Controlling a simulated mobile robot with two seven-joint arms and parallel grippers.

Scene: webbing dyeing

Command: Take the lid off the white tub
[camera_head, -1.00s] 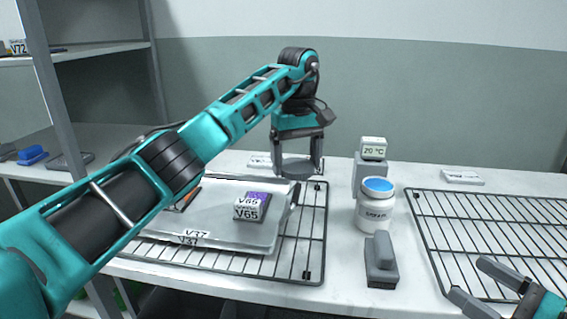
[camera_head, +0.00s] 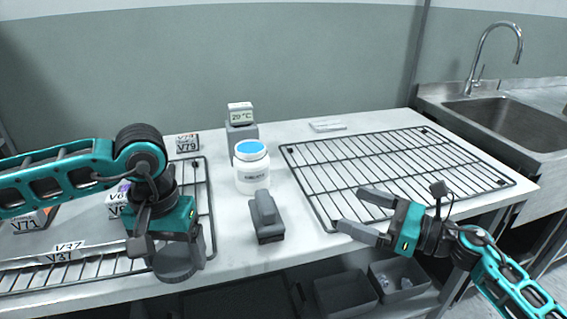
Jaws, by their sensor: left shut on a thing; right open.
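The white tub (camera_head: 253,178) stands upright on the table, with a dark-printed label and a round blue surface at its top within a white rim. My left gripper (camera_head: 172,250) is at the left, near the table's front edge and well apart from the tub. It is shut on a grey round disc (camera_head: 176,266) that looks like a lid. My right gripper (camera_head: 352,212) is open and empty, over the front of the right wire rack.
A grey block-handled tool (camera_head: 266,218) lies in front of the tub. A thermometer display (camera_head: 240,113) on a grey block stands behind it. The right wire rack (camera_head: 290,152) is bare; the left rack (camera_head: 212,215) holds a tray and tags. A sink (camera_head: 520,125) is at the far right.

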